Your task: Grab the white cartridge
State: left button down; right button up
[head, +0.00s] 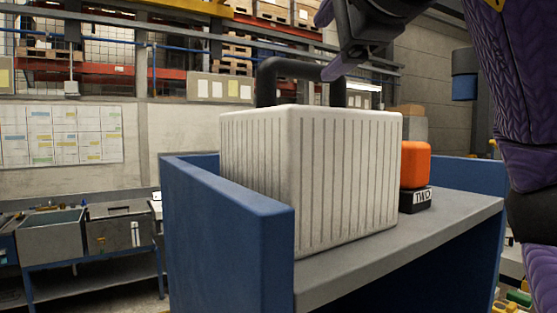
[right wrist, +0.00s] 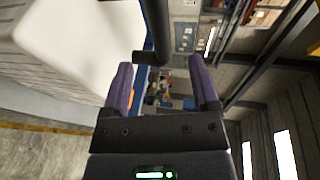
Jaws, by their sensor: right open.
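The white cartridge (head: 335,180) is a large ribbed white block with a black handle (head: 268,75) on top. It stands on the grey shelf of a blue-sided stand in the head view. In the right wrist view the cartridge (right wrist: 85,35) fills the upper left, and its black handle bar (right wrist: 155,28) runs down from the top edge. My right gripper (head: 336,66) is at the handle's right part in the head view. In the right wrist view the gripper (right wrist: 160,78) is open, with the bar in front of the gap between its purple fingers. Contact cannot be told.
An orange block on a black base labelled TWO (head: 415,165) stands close to the right of the cartridge. The stand's blue left panel (head: 225,220) rises beside the cartridge. The shelf's front right part (head: 440,216) is bare. Workbenches and racks stand behind.

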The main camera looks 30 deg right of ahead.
aim_at(310, 68)
jog(key=x, duration=0.1)
jog(key=p+x, duration=0.1)
jog(key=shift+w+d, duration=0.3)
jog(key=shift+w, duration=0.05)
jog(key=p+x, duration=0.2)
jog(key=x, duration=0.4)
jog(key=shift+s+d, duration=0.1)
pick_arm(q)
jog(key=r, duration=0.1)
jog(key=s+r, duration=0.1)
jog(key=r, duration=0.1)
jog(key=shift+s+d+r, duration=0.1)
jog(key=shift+r, duration=0.05)
pick_arm(e)
jog(key=shift+s, duration=0.1)
grip_shut()
